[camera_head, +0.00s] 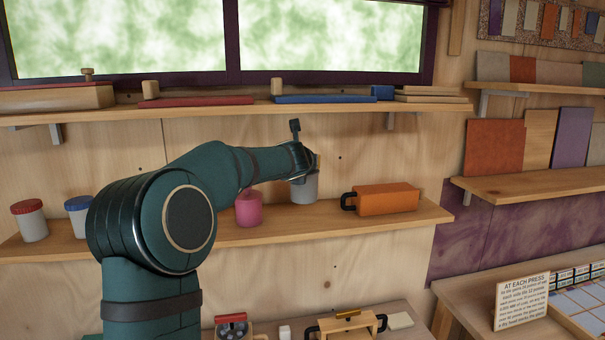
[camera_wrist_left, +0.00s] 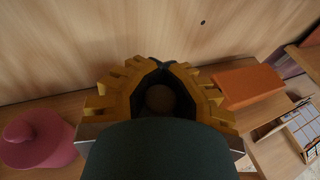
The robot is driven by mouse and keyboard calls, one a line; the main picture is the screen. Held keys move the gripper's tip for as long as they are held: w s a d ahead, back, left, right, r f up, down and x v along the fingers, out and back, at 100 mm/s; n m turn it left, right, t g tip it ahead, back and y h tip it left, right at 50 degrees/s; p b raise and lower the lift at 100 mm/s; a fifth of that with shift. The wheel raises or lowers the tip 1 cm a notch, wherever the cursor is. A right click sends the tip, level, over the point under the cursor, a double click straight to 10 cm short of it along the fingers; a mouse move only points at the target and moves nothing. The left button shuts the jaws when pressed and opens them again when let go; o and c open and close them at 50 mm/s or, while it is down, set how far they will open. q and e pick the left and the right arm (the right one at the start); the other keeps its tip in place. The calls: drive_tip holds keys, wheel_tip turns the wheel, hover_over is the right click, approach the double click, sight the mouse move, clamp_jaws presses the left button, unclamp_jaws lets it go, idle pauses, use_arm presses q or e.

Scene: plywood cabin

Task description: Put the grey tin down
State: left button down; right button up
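The grey tin (camera_head: 304,190) is at the middle shelf (camera_head: 345,223), between a pink tin (camera_head: 248,208) and an orange case (camera_head: 387,198). It looks upright; I cannot tell whether its base touches the shelf or hangs just above it. In the left wrist view the yellow fingers (camera_wrist_left: 160,85) close round a dull round knob (camera_wrist_left: 160,99), with grey edges of the tin showing to both sides. My right gripper is not in view.
The pink tin also shows close on the left in the left wrist view (camera_wrist_left: 38,138), the orange case on the right (camera_wrist_left: 248,86). Jars with red (camera_head: 29,220) and blue (camera_head: 77,215) lids stand further left. An upper shelf (camera_head: 240,108) runs above. Shelf front between pink tin and case is clear.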

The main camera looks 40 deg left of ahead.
use_arm(q)
wheel_tip(320, 180, down, 7)
drive_tip(key=w+a, duration=0.2)
drive_tip(key=a, duration=0.1)
drive_tip(key=shift+w, duration=0.25)
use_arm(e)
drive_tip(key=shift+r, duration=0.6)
use_arm(q)
drive_tip(key=shift+s, duration=0.1)
drive_tip(key=shift+f, duration=0.15)
drive_tip(key=c, duration=1.1)
unclamp_jaws()
drive_tip(key=shift+c, duration=0.2)
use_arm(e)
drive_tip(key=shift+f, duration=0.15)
